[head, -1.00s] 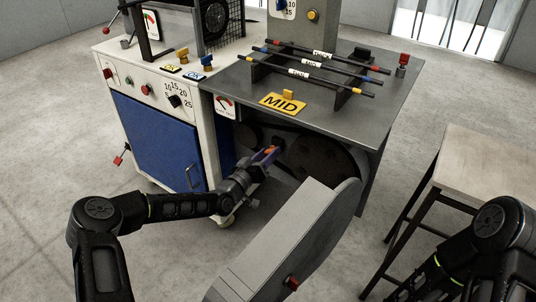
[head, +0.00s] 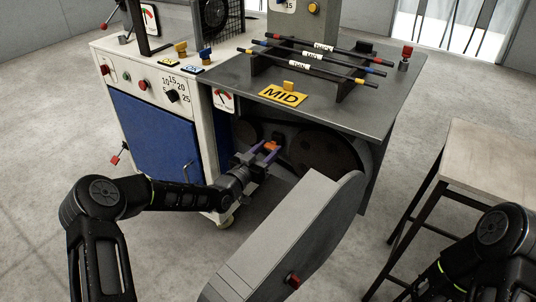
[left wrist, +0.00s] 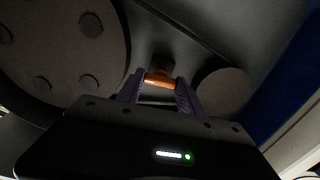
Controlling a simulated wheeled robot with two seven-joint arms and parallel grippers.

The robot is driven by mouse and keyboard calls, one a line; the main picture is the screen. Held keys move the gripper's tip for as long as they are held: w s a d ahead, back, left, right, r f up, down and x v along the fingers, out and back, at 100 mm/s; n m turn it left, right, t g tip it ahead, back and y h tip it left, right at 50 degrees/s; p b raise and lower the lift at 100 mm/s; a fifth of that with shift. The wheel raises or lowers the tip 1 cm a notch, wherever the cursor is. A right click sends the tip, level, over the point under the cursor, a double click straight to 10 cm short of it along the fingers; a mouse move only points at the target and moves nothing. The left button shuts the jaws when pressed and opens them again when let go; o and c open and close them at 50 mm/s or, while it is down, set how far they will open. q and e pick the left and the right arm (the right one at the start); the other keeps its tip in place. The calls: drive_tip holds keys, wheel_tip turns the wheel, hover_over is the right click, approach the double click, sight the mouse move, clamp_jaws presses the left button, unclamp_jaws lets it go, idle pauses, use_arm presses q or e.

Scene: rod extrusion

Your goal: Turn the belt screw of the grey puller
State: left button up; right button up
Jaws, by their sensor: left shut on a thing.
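The grey puller (head: 318,88) is the machine with the dark grey top, its belt bay open below the tabletop. The belt screw has an orange head (head: 271,147) inside that bay, between a large dark pulley (head: 318,150) and a smaller one at the left. In the left wrist view the orange head (left wrist: 159,80) lies crosswise between the purple fingers, on a dark block. My left gripper (head: 264,151) is shut on this head, its fingers on either side. The screw's shaft is hidden. My right gripper is out of view; only part of my right arm shows at lower right.
The swung-out grey cover (head: 290,235) with a red knob stands close to the right of my left arm. The white cabinet with a blue door (head: 152,142) is at the left. A yellow MID sign (head: 284,96) and striped rods lie above. A wooden-topped stool (head: 492,165) stands at right.

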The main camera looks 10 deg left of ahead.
use_arm(q)
drive_tip(key=shift+m, duration=0.3)
drive_tip(key=o, duration=1.4)
drive_tip(key=shift+s, duration=0.1)
drive_tip(key=p+v, duration=0.1)
drive_tip(key=v, duration=0.6)
drive_tip(key=shift+s+a, duration=0.15)
drive_tip(key=shift+s, duration=0.1)
drive_tip(key=shift+f, duration=0.1)
